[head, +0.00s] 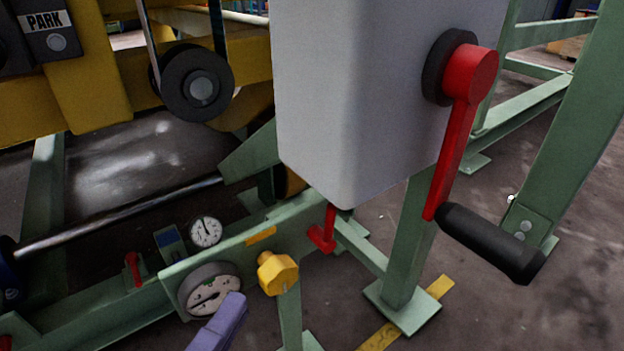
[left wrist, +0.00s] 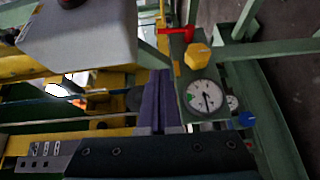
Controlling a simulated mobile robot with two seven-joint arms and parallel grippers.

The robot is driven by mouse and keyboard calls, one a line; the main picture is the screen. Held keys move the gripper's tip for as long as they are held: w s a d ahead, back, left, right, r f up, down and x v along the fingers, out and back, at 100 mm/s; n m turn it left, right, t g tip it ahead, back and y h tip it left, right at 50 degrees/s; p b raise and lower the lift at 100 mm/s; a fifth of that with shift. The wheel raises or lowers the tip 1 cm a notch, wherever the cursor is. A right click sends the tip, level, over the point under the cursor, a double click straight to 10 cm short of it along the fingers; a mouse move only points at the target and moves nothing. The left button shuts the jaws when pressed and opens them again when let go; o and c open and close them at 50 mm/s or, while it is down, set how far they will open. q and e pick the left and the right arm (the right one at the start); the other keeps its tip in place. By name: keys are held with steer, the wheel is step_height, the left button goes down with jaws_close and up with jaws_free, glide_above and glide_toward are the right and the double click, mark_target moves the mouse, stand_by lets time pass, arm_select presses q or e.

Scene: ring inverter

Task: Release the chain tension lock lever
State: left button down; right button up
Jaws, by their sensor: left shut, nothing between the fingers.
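A small red lever (head: 325,232) hangs below the grey box (head: 350,90), near the green rail; no label on it is readable, so I cannot tell for sure that it is the chain tension lock lever. It also shows in the left wrist view (left wrist: 177,30), near the top. My left gripper (head: 232,308) has purple fingers and is at the bottom of the head view, in front of the large gauge, below and left of the red lever and apart from it. In the left wrist view its fingers (left wrist: 159,78) are together and empty. My right gripper is not in view.
A red crank (head: 457,140) with a black handle (head: 490,242) sticks out from the box's right side. A yellow hex knob (head: 278,273), a large gauge (head: 200,283) and a small gauge (head: 206,232) sit near the rail. Green frame posts (head: 405,250) stand right.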

mark_target(274, 273)
arm_select(q)
steer(key=shift+w+a+f+n, duration=0.1)
steer(key=shift+w+f+n, duration=0.05)
steer(key=shift+f, duration=0.25)
steer(key=shift+w+a+f+n, duration=0.1)
steer(key=shift+f+n, duration=0.05)
steer(key=shift+f, duration=0.25)
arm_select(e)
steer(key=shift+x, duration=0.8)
arm_select(q)
steer(key=shift+s, duration=0.1)
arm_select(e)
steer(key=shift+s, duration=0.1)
arm_select(q)
steer(key=b+x, duration=0.3)
steer(key=x, duration=0.6)
steer(key=shift+w+f+b, duration=0.1)
steer(key=shift+w+b, duration=0.15)
steer(key=shift+b, duration=0.1)
steer(key=w+d, duration=0.1)
steer(key=d, duration=0.1)
steer(key=w+d+b, duration=0.1)
steer(key=d, duration=0.1)
steer(key=shift+w, duration=0.2)
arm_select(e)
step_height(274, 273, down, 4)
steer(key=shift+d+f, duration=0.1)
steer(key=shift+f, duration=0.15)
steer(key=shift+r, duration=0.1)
